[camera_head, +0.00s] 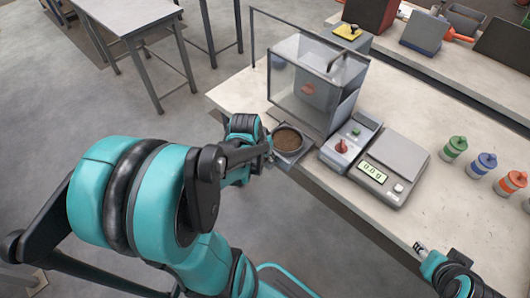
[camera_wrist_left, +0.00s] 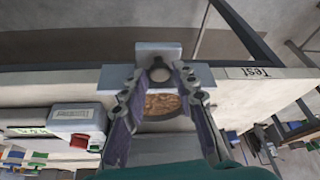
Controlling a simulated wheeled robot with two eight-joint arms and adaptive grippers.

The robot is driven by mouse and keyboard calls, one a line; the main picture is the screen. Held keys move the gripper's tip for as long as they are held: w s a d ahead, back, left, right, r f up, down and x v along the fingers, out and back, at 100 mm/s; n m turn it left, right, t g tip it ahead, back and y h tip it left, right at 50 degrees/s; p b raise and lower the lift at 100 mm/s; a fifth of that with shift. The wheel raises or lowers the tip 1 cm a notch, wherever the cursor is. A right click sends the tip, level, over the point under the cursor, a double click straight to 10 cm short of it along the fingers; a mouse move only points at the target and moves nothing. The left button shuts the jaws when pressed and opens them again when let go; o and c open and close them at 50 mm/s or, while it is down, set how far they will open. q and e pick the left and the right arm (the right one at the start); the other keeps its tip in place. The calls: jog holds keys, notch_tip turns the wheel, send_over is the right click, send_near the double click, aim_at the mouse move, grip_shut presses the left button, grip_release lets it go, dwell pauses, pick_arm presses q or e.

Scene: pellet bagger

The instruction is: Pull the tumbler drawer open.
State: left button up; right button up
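The tumbler drawer (camera_head: 297,156) stands out in front of the clear tumbler box (camera_head: 312,85), with a round cup of brown pellets (camera_head: 287,139) in it. In the left wrist view the drawer (camera_wrist_left: 200,78) reaches past the table edge, with the pellet cup (camera_wrist_left: 161,104) between my fingers. My left gripper (camera_head: 268,150) is at the drawer's front. In the wrist view its fingertips (camera_wrist_left: 161,70) sit close on both sides of the small round handle (camera_wrist_left: 160,74) and appear shut on it. My right gripper (camera_head: 435,252) is low at the right, apart from the drawer; its opening is unclear.
A control box with a red knob (camera_head: 341,146) and a scale (camera_head: 390,166) stand right of the drawer. Green (camera_head: 454,148), blue (camera_head: 482,165) and orange (camera_head: 510,183) bottles stand farther right. The floor before the table is clear around the drawer.

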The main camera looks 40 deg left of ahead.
pick_arm(q)
jog(key=shift+r, duration=0.15)
jog(key=v, duration=1.1)
jog(key=shift+r, duration=0.35)
jog(key=shift+s+d, duration=0.1)
jog(key=d+m+t, duration=0.2)
jog(key=d, duration=1.3)
jog(key=shift+d+f+t+h, duration=0.25)
jog(key=shift+d+t+h, duration=0.05)
jog(key=shift+h, duration=0.1)
